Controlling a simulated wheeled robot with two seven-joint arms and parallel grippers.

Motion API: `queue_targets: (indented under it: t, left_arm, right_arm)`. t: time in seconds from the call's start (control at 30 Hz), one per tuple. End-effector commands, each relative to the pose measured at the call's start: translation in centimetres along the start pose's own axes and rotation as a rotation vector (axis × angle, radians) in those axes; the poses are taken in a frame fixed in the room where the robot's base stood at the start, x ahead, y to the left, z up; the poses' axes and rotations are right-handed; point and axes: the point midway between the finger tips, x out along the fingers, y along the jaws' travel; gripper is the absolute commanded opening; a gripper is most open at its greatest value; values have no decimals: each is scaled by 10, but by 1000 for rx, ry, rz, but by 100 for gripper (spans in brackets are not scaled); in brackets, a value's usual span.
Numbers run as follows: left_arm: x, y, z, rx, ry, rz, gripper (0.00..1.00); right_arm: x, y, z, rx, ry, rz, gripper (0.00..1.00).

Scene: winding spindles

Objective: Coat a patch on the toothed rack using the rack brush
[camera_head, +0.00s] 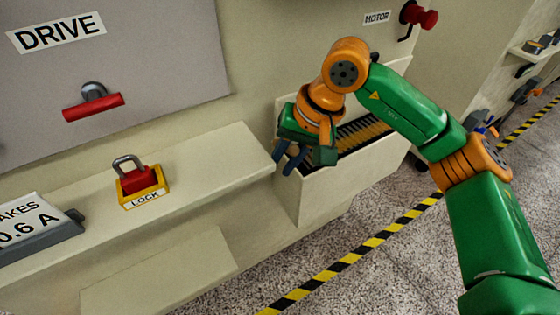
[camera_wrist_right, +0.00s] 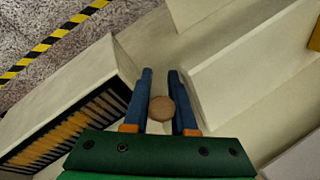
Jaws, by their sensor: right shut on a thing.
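The toothed rack (camera_head: 365,133) is a row of dark and yellow teeth inside a cream open box on the machine's front. It also shows in the right wrist view (camera_wrist_right: 62,133), at the lower left. My right gripper (camera_head: 287,160) is at the left end of this box, beside the ledge, with its blue fingers pointing down. In the wrist view its fingers (camera_wrist_right: 162,95) are shut on a round brown end, seen end-on, which looks like the rack brush's handle (camera_wrist_right: 162,109). The brush's bristles are hidden, and I cannot tell whether they touch anything. My left gripper is out of view.
A cream ledge (camera_head: 215,150) left of the box holds a red padlock on a yellow LOCK block (camera_head: 143,188) and a sign (camera_head: 35,228). A red handle (camera_head: 93,106) is on the DRIVE panel. A red knob (camera_head: 423,17) is near the MOTOR label. The striped floor is clear.

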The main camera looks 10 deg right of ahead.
Motion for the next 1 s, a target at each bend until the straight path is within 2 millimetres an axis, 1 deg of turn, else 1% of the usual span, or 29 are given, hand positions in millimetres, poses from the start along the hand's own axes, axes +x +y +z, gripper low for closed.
queue_targets:
  t: [0.17, 0.4, 0.57, 0.8, 1.0]
  left_arm:
    - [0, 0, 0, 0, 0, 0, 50]
    - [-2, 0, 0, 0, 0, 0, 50]
    - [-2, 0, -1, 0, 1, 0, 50]
    - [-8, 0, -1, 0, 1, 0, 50]
    - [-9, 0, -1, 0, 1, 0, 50]
  right_arm:
    - [-3, 6, -4, 2, -2, -2, 0]
    - [-10, 28, -20, 7, 1, 2, 0]
    - [-11, 33, -24, 7, 1, 3, 0]
    - [-18, 54, -38, 11, 1, 3, 0]
    - [-20, 62, -44, 10, 1, 4, 0]
